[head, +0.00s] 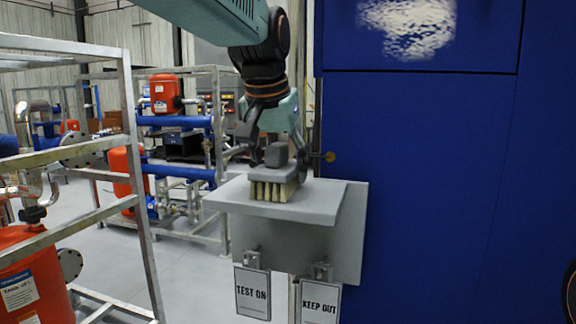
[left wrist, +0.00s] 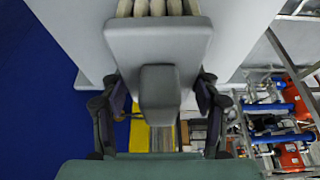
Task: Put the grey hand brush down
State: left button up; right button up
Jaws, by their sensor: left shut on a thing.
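The grey hand brush (head: 276,174) has a flat block, a raised grip and pale bristles pointing down. It is upright over the small grey shelf (head: 232,198), and its bristles appear to meet the shelf top, though I cannot tell if they bear on it. My left gripper (head: 277,153) comes down from above and is shut on the brush's raised grip. In the left wrist view the brush block (left wrist: 158,42) sits ahead of the left gripper (left wrist: 159,92), with a finger on each side of the grip. My right gripper is not in view.
A blue cabinet wall (head: 420,180) stands right beside the shelf. Signs reading "TEST ON" (head: 252,293) and "KEEP OUT" (head: 319,302) hang below it. A metal frame (head: 135,170) with red tanks (head: 22,280) and pipes stands at left. Bare shelf shows around the brush.

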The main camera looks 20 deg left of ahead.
aim_at(273, 169)
pick_arm(q)
jog(key=o, duration=0.7)
jog(key=shift+s, duration=0.1)
jog(key=o, duration=0.3)
jog(key=shift+w+d+f, duration=0.15)
jog(key=shift+w, duration=0.2)
jog(key=shift+s+r, duration=0.3)
jog(key=shift+r, duration=0.15)
jog(key=v, duration=1.1)
jog(key=shift+r, duration=0.3)
jog(key=shift+w, duration=0.1)
